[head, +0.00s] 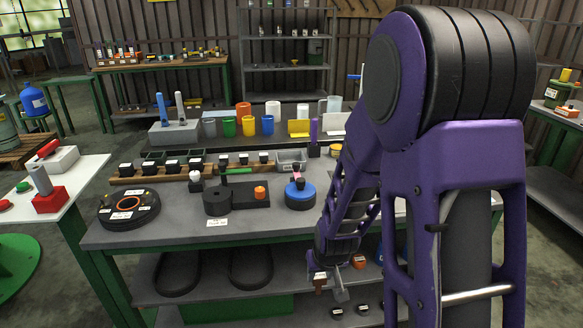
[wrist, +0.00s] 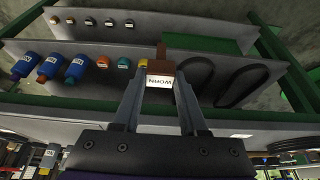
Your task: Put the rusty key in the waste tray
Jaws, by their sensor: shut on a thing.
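My gripper (wrist: 161,76) is shut on a small rust-brown piece (wrist: 161,66) with a white label reading "WORN". I take it for the rusty key, though its full shape is partly hidden by the label and fingers. In the head view my gripper (head: 332,276) hangs low at the bench's front, by the lower shelf, with the brown piece (head: 320,284) at its tip. A small grey tray (head: 291,167) stands on the bench top, towards the back. It may be the waste tray; its label is too small to read.
The lower shelf (head: 215,299) holds two dark oval loops, and orange, blue and other small parts (wrist: 103,62). The bench top holds a black ring (head: 128,208), a dark block fixture (head: 217,202), a blue round base (head: 300,198) and several cups behind. The bench's front edge lies above my gripper.

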